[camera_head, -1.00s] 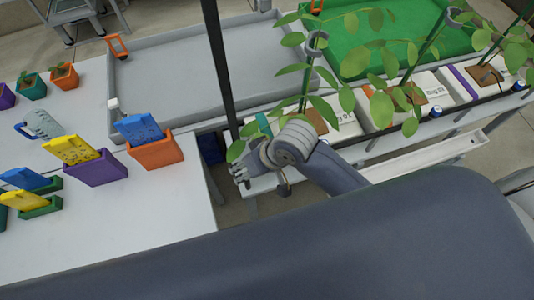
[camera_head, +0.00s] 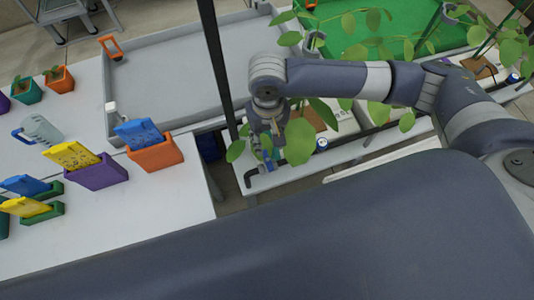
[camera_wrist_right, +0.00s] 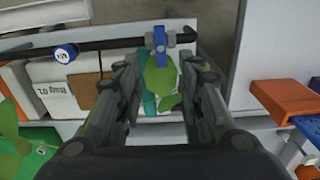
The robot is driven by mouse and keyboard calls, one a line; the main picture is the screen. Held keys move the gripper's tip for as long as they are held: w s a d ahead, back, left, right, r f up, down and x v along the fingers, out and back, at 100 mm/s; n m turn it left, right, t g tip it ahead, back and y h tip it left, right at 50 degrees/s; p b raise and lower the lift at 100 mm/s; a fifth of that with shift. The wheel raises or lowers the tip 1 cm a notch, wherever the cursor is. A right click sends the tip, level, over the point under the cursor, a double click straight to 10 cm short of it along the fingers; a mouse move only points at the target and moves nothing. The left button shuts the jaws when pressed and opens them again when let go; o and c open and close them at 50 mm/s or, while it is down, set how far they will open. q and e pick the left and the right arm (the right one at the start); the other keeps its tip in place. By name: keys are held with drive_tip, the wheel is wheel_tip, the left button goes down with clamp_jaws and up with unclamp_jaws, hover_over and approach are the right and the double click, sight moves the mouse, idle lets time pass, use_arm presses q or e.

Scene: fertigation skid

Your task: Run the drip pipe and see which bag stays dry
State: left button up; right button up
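The black drip pipe (camera_head: 350,146) runs along the front of the white grow bags; it crosses the top of the right wrist view (camera_wrist_right: 108,45). A valve with a blue lever (camera_wrist_right: 160,45) sits near its end, partly hidden by my gripper in the head view (camera_head: 266,158). My right gripper (camera_wrist_right: 163,72) is open, pointing down; its fingers are on either side of the lever's line, and I see no contact. A bag with printed lettering (camera_wrist_right: 58,97) stands beside the left finger. Leaves hide parts of the bags. My left gripper is not in view.
A white table (camera_head: 150,215) at left holds a grey jug (camera_head: 38,130) and colored boxes with cards, such as an orange one (camera_head: 156,154). A grey tray (camera_head: 165,75) and a dark upright post (camera_head: 215,65) stand close to my right gripper. Plants rise from the bags.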

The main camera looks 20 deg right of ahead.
sight(267, 160)
wheel_tip(267, 160, down, 10)
drive_tip(key=shift+f+p, duration=0.15)
drive_tip(key=shift+p, duration=0.95)
drive_tip(key=shift+c, duration=0.2)
clamp_jaws()
